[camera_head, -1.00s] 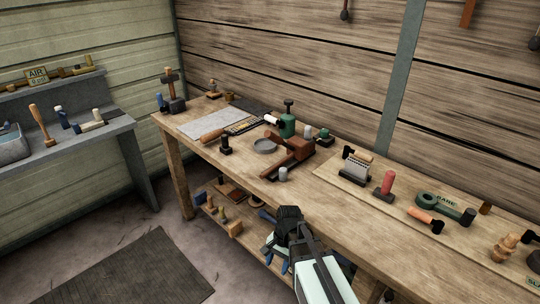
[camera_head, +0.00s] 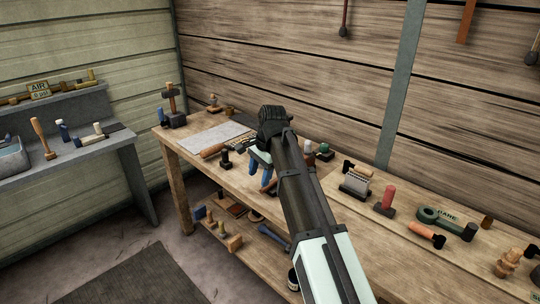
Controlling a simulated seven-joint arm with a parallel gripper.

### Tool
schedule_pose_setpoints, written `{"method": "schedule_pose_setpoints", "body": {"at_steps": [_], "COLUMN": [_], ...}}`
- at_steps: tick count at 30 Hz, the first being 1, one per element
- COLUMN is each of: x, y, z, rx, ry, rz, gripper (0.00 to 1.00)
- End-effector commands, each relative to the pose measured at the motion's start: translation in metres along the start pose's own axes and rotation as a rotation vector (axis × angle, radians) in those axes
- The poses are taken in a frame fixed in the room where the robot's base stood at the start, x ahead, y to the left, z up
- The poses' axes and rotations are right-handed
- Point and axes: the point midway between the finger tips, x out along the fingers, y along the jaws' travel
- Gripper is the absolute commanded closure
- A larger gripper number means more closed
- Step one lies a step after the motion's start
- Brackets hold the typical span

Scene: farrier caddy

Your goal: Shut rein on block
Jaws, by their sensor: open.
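The brown block with its rein (camera_head: 267,187) is on the wooden workbench, mostly hidden behind my arm. Only a small reddish-brown part of it shows, so I cannot tell how the rein stands. My gripper (camera_head: 267,175) points down over the bench at this part, with its blue fingers apart. I see nothing between the fingers, but the arm covers much of that area. I cannot tell whether the fingers touch the block or rein.
Left of my gripper stand a small black stamp-like tool (camera_head: 226,160) and a wooden-handled tool (camera_head: 211,151). To the right are a metal-faced black holder (camera_head: 355,184), a red-handled tool (camera_head: 385,200) and a green tool (camera_head: 447,221). A grey sheet (camera_head: 215,137) lies at the back left.

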Motion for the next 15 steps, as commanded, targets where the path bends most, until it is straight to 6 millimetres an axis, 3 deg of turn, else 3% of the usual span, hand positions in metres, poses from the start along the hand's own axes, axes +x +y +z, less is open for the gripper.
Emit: {"method": "schedule_pose_setpoints", "body": {"at_steps": [1, 6, 10, 15], "x": [-0.025, -0.092, -0.127, -0.143], "y": [-0.019, -0.047, -0.056, -0.059], "z": [-0.016, -0.051, -0.069, -0.077], "rx": [0.011, 0.044, 0.063, 0.073], "ry": [0.018, 0.073, 0.102, 0.117], "rz": [-0.003, 0.009, 0.018, 0.023], "gripper": [0.45, 0.45, 0.45, 0.45]}}
